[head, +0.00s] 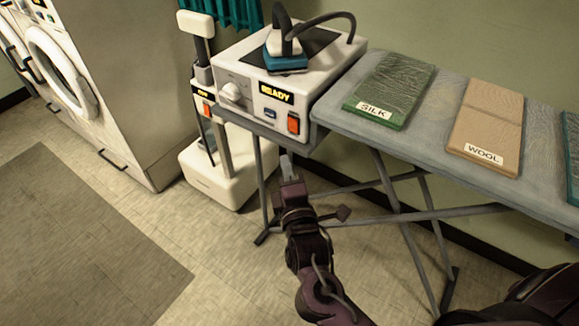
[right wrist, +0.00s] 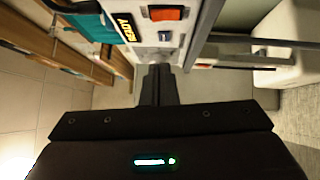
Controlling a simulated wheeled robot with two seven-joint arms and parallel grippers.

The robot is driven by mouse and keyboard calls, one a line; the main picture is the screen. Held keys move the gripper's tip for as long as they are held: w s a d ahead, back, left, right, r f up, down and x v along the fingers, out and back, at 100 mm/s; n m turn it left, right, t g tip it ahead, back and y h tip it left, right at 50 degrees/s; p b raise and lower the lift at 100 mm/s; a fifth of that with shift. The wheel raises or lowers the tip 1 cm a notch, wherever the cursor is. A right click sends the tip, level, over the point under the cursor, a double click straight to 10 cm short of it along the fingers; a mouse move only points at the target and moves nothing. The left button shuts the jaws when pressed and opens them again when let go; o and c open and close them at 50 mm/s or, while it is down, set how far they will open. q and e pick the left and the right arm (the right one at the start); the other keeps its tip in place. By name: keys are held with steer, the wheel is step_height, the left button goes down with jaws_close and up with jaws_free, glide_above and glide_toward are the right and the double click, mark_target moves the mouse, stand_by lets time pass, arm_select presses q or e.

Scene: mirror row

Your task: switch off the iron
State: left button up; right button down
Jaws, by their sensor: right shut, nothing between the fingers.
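The iron (head: 286,56) rests on top of a white iron station (head: 235,60). The station's front has a dial (head: 233,93), a lit READY display (head: 276,93), a small blue button (head: 270,113) and an orange switch (head: 293,124). The right wrist view also shows the orange switch (right wrist: 166,14) and the READY display (right wrist: 125,27). My right gripper (head: 288,166) is shut and empty, in front of and below the switch. In the right wrist view its fingertips (right wrist: 160,70) point towards the front panel; I cannot tell how wide the gap is. My left gripper is out of view.
A white steamer (head: 222,178) with its own display and orange switch (head: 208,109) stands just left of the station. An ironing board (head: 420,120) carries SILK (head: 392,85) and WOOL (head: 487,125) cloths. Washing machines (head: 110,80) stand at left; floor is free in front.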

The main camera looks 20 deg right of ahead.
mark_target(293, 125)
steer(key=w+d, duration=0.1)
steer(key=w, duration=0.2)
steer(key=w+d, duration=0.1)
steer(key=w, duration=0.2)
steer(key=w+d+r, duration=0.1)
steer(key=w+d, duration=0.1)
steer(key=w, duration=0.1)
steer(key=shift+b, duration=0.3)
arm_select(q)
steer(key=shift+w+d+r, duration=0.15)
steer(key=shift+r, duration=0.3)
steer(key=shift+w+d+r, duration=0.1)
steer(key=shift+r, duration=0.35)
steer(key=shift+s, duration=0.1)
